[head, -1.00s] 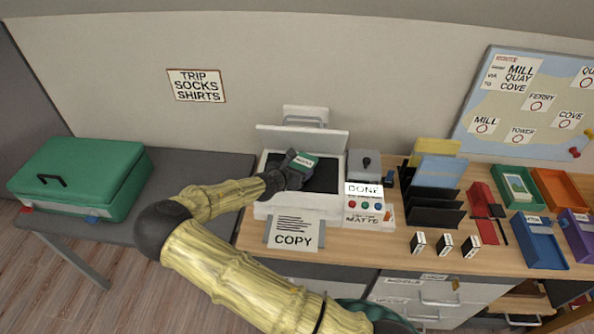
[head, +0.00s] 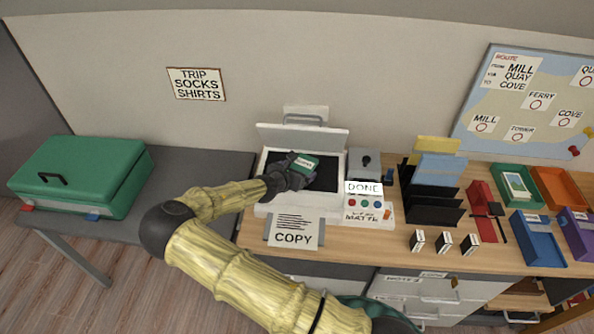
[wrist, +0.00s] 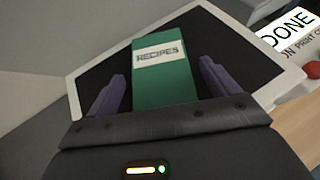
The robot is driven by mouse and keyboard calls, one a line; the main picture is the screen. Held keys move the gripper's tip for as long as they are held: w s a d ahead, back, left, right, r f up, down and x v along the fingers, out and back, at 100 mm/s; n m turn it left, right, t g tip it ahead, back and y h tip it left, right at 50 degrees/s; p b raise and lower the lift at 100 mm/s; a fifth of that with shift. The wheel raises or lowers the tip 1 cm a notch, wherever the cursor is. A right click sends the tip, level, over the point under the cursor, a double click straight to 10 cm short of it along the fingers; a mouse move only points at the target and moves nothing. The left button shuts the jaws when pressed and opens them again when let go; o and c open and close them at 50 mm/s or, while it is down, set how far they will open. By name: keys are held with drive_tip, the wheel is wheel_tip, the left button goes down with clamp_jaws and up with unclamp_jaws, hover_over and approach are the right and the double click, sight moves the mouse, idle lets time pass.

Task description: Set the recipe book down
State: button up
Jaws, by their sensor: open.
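The green recipe book (head: 305,163), with a white RECIPES label, lies on the dark bed of the copier (head: 270,207). The book also shows in the wrist view (wrist: 163,85), flat between my two fingers. My gripper (head: 294,172) is at the copier bed with its jaws open. In the wrist view my gripper (wrist: 160,92) has one finger on each side of the book, with dark gaps between fingers and book. The copier lid (head: 302,138) stands raised behind the bed.
A panel reading DONE (head: 364,188) stands at the copier's right front. A COPY sheet (head: 294,233) lies at its front. A black file rack (head: 432,205) and several small blocks stand to the right. A green suitcase (head: 85,175) lies on the grey table at left.

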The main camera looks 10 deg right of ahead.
drive_tip(key=b+v, duration=0.1)
drive_tip(key=v, duration=1.1)
drive_tip(key=shift+b, duration=0.35)
drive_tip(key=s+d+f+m+g+y, duration=0.4)
drive_tip(key=s+d+m+g, duration=0.3)
drive_tip(key=s+m, duration=0.55)
drive_tip(key=s+r+m+y, duration=0.4)
drive_tip(key=s+r+m, duration=0.5)
drive_tip(key=r+m, duration=0.5)
drive_tip(key=shift+d+m, duration=0.4)
drive_tip(key=shift+m, duration=0.25)
drive_tip(key=shift+s, duration=0.15)
drive_tip(key=shift+c, duration=0.5)
